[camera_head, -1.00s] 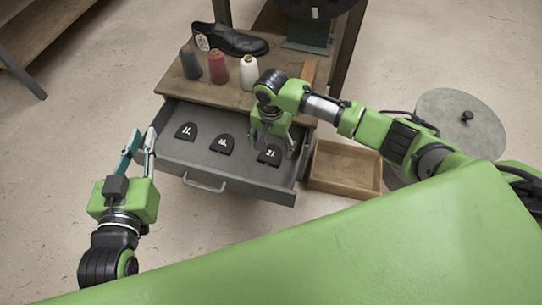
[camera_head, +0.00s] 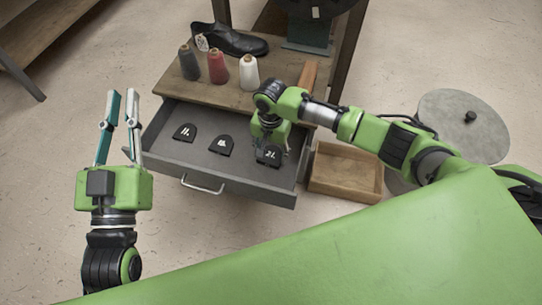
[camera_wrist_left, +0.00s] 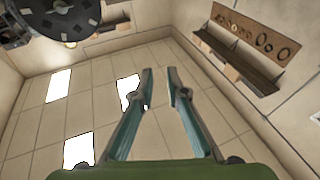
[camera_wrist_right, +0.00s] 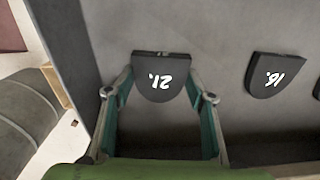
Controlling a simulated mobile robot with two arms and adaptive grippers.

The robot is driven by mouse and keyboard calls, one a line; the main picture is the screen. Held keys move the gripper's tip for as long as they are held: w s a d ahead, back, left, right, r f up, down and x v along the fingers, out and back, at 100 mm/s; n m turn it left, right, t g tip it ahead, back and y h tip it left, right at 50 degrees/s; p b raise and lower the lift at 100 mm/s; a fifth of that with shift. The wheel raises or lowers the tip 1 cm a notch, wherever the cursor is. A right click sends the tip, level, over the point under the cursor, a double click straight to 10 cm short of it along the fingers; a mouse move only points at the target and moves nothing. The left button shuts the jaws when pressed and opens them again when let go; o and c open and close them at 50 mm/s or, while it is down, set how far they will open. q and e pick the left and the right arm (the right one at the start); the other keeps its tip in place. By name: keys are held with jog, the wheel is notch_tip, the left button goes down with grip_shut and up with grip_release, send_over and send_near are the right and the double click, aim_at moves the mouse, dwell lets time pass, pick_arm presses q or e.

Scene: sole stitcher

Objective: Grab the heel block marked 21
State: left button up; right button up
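The heel block marked 21 (camera_head: 269,155) is black with white digits and lies at the right end of the open grey drawer (camera_head: 207,187). In the right wrist view the heel block marked 21 (camera_wrist_right: 160,88) sits between the spread fingertips of my right gripper (camera_wrist_right: 158,84). The fingers flank its two sides; I see no clear grip on it. In the head view my right gripper (camera_head: 271,146) is down in the drawer and partly covers the block's surroundings. My left gripper (camera_head: 122,112) is open and empty, left of the drawer, fingers pointing up.
The block marked 16 (camera_wrist_right: 273,75) lies beside it, and the block marked 11 (camera_head: 185,132) is farther left. Drawer walls stand close around my right gripper. An empty wooden tray (camera_head: 345,174) is right of the drawer. Thread cones and a black shoe (camera_head: 230,39) stand above.

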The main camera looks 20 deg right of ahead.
jog(key=shift+c, duration=1.1)
